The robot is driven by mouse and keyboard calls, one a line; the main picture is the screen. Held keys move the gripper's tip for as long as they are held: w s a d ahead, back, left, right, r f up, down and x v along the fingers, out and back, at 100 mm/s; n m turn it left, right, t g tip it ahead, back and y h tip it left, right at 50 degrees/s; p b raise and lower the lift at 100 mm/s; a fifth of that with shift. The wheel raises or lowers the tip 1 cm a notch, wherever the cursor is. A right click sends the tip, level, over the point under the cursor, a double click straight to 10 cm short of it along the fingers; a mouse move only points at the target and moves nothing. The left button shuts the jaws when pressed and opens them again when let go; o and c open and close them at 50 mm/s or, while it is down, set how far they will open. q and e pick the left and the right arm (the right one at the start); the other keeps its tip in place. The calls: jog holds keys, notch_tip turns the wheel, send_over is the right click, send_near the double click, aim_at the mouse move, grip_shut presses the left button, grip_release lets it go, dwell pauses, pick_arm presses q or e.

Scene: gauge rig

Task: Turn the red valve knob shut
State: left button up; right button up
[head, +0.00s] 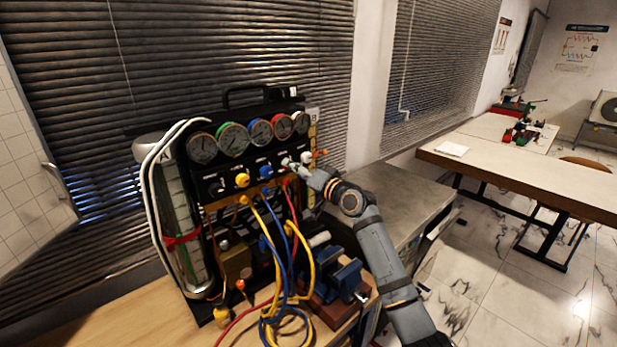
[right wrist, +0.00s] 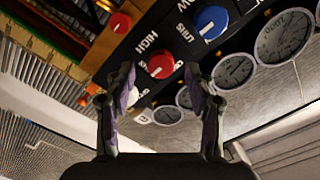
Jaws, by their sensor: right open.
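The red valve knob (right wrist: 160,65), a round knob with a white mark, sits on the black panel by the word HIGH in the right wrist view. My right gripper (right wrist: 158,78) is open, and the knob appears between its two fingertips. I cannot tell whether the fingers touch it. In the head view my right gripper (head: 292,165) reaches the right part of the gauge panel (head: 228,170) and seems to hide the knob. My left gripper is not in view.
Blue and yellow hoses (head: 307,265) hang in front, beside a blue vise (head: 345,272). A glass cylinder (head: 176,225) stands left.

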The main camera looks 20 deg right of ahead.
jog(key=v, duration=0.9)
jog(key=shift+s+r, duration=0.1)
jog(key=shift+s, duration=0.05)
